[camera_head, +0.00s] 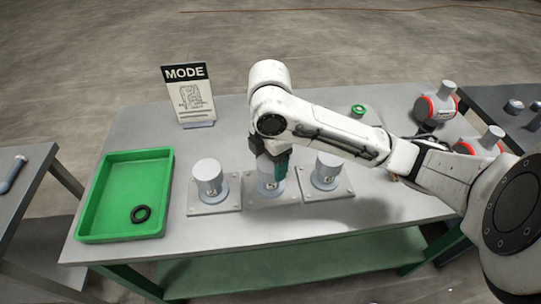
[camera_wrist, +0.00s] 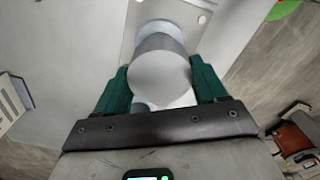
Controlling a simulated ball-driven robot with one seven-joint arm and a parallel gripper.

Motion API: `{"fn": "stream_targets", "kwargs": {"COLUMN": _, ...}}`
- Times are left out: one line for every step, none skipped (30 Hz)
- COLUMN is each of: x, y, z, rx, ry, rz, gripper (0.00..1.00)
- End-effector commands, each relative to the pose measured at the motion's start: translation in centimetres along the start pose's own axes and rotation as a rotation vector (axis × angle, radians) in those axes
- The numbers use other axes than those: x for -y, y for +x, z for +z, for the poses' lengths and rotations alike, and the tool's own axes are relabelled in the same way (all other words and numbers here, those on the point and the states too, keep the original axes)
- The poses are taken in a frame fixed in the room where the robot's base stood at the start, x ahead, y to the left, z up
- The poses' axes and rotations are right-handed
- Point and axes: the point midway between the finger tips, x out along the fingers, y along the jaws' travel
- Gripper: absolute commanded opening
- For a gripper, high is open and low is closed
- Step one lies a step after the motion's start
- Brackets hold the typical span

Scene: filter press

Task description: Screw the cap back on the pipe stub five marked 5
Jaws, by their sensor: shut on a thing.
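Three grey pipe stubs stand on square plates along the table's front: a left one (camera_head: 208,181), a middle one (camera_head: 268,184) and a right one (camera_head: 327,172). Each bears a small dark mark too small to read. My gripper (camera_head: 276,164) is at the top of the middle stub, its teal fingers pointing down and partly hiding that top. In the wrist view my gripper (camera_wrist: 163,82) is shut on a round grey cap (camera_wrist: 160,72), one finger on each side. Whether the cap is seated on the stub cannot be told.
A MODE sign (camera_head: 187,95) stands at the back. A small green ring (camera_head: 358,110) lies behind my arm. The table between tray and sign is clear.

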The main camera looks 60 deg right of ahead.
Motion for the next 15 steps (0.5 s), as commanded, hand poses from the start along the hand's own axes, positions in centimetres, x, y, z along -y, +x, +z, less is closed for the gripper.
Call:
{"fn": "stream_targets", "kwargs": {"x": -0.32, "y": -0.45, "z": -0.15, "rx": -0.009, "ry": 0.04, "rz": 0.014, "gripper": 0.26}}
{"fn": "stream_targets", "kwargs": {"x": -0.33, "y": -0.4, "z": -0.13, "rx": -0.009, "ry": 0.056, "rz": 0.015, "gripper": 0.2}}
{"fn": "stream_targets", "kwargs": {"x": -0.34, "y": -0.33, "z": -0.11, "rx": -0.008, "ry": 0.071, "rz": 0.015, "gripper": 0.13}}
{"fn": "stream_targets", "kwargs": {"x": -0.34, "y": -0.28, "z": -0.11, "rx": -0.008, "ry": 0.079, "rz": 0.015, "gripper": 0.13}}
{"fn": "stream_targets", "kwargs": {"x": -0.34, "y": -0.23, "z": -0.11, "rx": -0.008, "ry": 0.084, "rz": 0.015, "gripper": 0.13}}
{"fn": "stream_targets", "kwargs": {"x": -0.34, "y": -0.17, "z": -0.1, "rx": -0.007, "ry": 0.087, "rz": 0.015, "gripper": 0.13}}
{"fn": "stream_targets", "kwargs": {"x": -0.34, "y": -0.14, "z": -0.1, "rx": -0.007, "ry": 0.088, "rz": 0.015, "gripper": 0.12}}
{"fn": "stream_targets", "kwargs": {"x": -0.34, "y": -0.12, "z": -0.1, "rx": -0.007, "ry": 0.087, "rz": 0.015, "gripper": 0.12}}
{"fn": "stream_targets", "kwargs": {"x": -0.34, "y": -0.1, "z": -0.1, "rx": -0.007, "ry": 0.087, "rz": 0.015, "gripper": 0.12}}
{"fn": "stream_targets", "kwargs": {"x": -0.34, "y": -0.09, "z": -0.1, "rx": -0.007, "ry": 0.087, "rz": 0.014, "gripper": 0.12}}
{"fn": "stream_targets", "kwargs": {"x": -0.34, "y": -0.08, "z": -0.1, "rx": -0.007, "ry": 0.087, "rz": 0.014, "gripper": 0.12}}
{"fn": "stream_targets", "kwargs": {"x": -0.33, "y": -0.07, "z": -0.11, "rx": -0.007, "ry": 0.086, "rz": 0.014, "gripper": 0.73}}
{"fn": "stream_targets", "kwargs": {"x": -0.32, "y": -0.05, "z": -0.12, "rx": -0.008, "ry": 0.086, "rz": 0.014, "gripper": 0.76}}
{"fn": "stream_targets", "kwargs": {"x": -0.31, "y": -0.04, "z": -0.13, "rx": -0.008, "ry": 0.085, "rz": 0.013, "gripper": 0.79}}
{"fn": "stream_targets", "kwargs": {"x": -0.28, "y": -0.01, "z": -0.13, "rx": -0.007, "ry": 0.084, "rz": 0.012, "gripper": 0.82}}
